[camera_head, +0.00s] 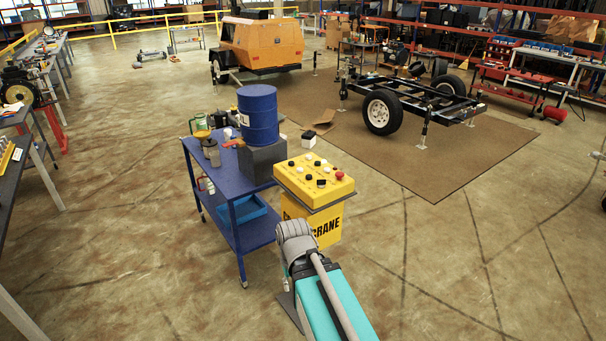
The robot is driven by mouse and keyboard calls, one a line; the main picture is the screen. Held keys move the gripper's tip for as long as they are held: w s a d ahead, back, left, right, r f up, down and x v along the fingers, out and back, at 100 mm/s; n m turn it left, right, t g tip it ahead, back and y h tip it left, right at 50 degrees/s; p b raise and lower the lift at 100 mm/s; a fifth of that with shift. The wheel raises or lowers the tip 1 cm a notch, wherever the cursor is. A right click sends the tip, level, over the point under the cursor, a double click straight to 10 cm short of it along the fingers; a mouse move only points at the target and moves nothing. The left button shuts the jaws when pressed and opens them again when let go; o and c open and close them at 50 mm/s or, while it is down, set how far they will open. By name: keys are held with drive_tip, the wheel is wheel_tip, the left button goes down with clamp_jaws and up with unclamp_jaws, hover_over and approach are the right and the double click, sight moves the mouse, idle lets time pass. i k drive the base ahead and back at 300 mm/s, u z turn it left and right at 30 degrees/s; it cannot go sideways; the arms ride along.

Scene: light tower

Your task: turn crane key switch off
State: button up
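The yellow crane control box (313,191) lies on top of a yellow pedestal (328,226) marked CRANE, near the middle of the head view. Its top face carries several black and white knobs and a red mushroom button (340,175) at the right. The key switch is too small to pick out among these controls, and its position cannot be read. My teal and grey arm reaches up from the bottom of the picture and ends in view just in front of the pedestal, covering part of it. My gripper does not show.
A blue cart (236,210) stands left of the pedestal, with a blue drum (258,115) on a dark block and small containers on top. A small white and black object (308,140) is behind the box. A trailer chassis (405,92) stands on a brown mat. Floor at right is open.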

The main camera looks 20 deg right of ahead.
sight(321, 183)
drive_tip(key=i, duration=1.1)
drive_tip(key=z, duration=0.65)
